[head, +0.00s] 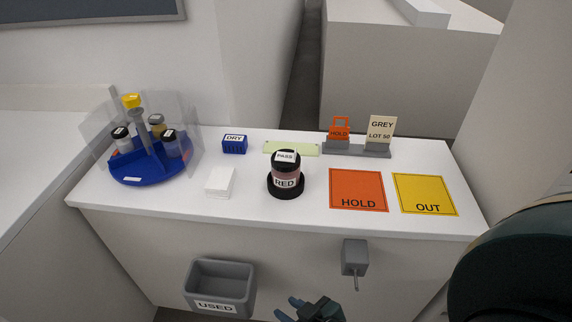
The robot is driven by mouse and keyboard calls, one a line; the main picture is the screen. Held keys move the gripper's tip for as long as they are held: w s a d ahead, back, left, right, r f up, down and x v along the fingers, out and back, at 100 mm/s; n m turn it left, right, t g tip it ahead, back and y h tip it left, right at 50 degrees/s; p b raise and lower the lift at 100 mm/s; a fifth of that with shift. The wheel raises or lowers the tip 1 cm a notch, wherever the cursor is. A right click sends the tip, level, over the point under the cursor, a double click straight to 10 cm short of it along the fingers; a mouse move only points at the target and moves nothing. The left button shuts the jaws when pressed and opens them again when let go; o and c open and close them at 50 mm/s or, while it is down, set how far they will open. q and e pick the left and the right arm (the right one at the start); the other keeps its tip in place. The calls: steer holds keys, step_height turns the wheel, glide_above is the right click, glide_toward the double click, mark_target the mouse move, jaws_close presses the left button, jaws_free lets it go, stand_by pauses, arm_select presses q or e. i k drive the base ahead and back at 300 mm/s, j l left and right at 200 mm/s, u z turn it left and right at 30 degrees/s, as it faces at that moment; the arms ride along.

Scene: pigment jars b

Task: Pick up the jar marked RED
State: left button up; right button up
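The jar marked RED (286,175) stands upright near the middle of the counter in the head view. It has a black lid with a white label on top and reddish contents, and it sits in or on a black round base (272,190). My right gripper (297,306) shows at the bottom edge, low in front of the counter, well apart from the jar. Its fingers look apart with nothing between them. My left gripper does not show.
A blue carousel (145,178) with clear dividers and several jars stands at left. A DRY block (234,145), white stack (220,182), orange HOLD mat (357,190) and yellow OUT mat (424,193) surround the jar. A USED bin (220,285) and grey box (355,257) are on the counter's front.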

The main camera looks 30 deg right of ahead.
mark_target(281, 181)
steer(key=i+j+z, duration=0.1)
steer(key=z, duration=0.95)
